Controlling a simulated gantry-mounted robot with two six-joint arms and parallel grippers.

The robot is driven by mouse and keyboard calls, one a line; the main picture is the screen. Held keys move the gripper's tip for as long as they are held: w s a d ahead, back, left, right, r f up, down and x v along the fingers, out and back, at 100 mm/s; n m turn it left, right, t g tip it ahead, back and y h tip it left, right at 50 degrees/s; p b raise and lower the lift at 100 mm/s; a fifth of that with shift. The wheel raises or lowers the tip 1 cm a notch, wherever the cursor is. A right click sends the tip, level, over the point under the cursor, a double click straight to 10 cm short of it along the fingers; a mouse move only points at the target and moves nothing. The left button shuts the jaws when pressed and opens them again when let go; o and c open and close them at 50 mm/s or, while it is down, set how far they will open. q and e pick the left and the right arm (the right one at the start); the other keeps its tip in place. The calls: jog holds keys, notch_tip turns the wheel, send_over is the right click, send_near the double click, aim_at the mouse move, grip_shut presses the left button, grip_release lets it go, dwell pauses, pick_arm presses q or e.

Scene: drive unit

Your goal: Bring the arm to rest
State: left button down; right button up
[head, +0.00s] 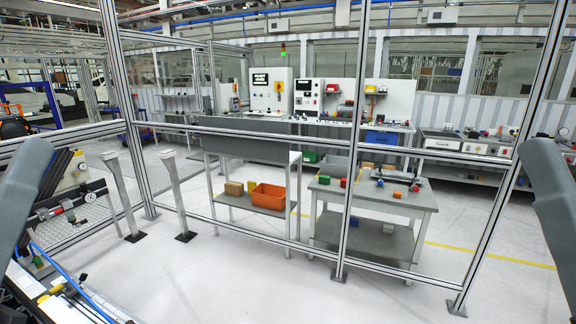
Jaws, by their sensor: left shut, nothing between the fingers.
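A grey link of my left arm (18,185) comes down along the left edge in the head view. My left gripper is low at the left and hard to make out against the crowded equipment there; it is shut with nothing in it. A grey link of my right arm (553,195) slants down along the right edge. My right gripper is not in view. Neither arm link touches the tables or the frame in the picture.
An aluminium-post frame (339,235) stands ahead. Behind it are a table with an orange bin (268,196) and a grey worktable (405,203) with small coloured blocks. Equipment with a gauge (91,197) and a blue tube (65,277) crowds the lower left. The front floor is clear.

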pick_arm(q)
notch_tip(320, 180, up, 38)
jog(key=s+d+m+h+p, duration=0.1)
jog(key=m+p, duration=0.4)
jog(key=p, duration=3.3)
jog(key=shift+s+r+m+t+h, duration=0.3)
jog(key=shift+s+m+h, duration=0.1)
jog(key=shift+s+h, duration=0.15)
